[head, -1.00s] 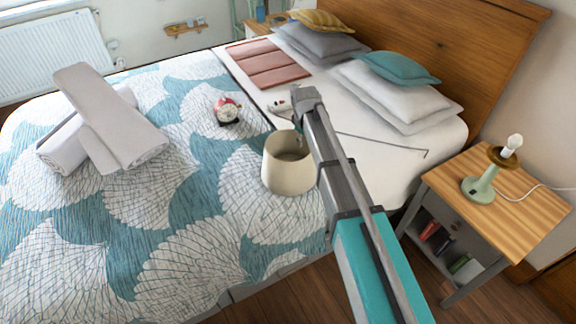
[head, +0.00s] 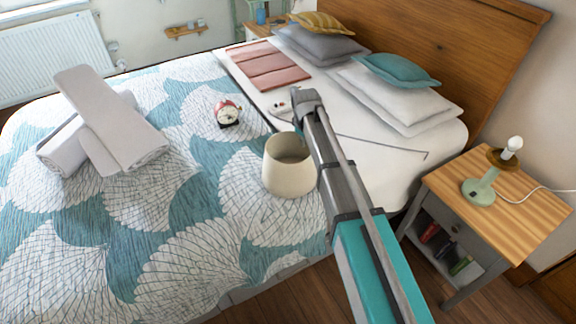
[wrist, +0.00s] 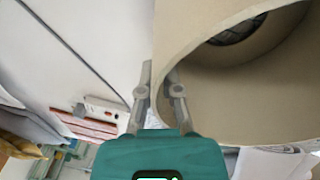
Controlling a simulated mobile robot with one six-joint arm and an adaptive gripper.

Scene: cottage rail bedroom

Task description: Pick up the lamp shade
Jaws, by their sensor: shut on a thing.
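The cream lamp shade (head: 289,172) is open at the top and roughly upright over the bed, just left of my arm in the head view. It also fills the upper right of the wrist view (wrist: 240,110). My gripper (wrist: 160,78) is shut on the shade's wall at the rim, one finger on each side. In the head view the fingers are mostly hidden by my arm. I cannot tell whether the shade's bottom touches the bedspread. The lamp base (head: 480,190) with its bare bulb stands on the nightstand at the right.
A red alarm clock (head: 227,113), rolled towels (head: 110,125) and a folded pink cloth (head: 268,66) lie on the bed (head: 150,240). Pillows (head: 395,95) lie against the wooden headboard (head: 450,50). The nightstand (head: 535,205) has free room around the lamp base.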

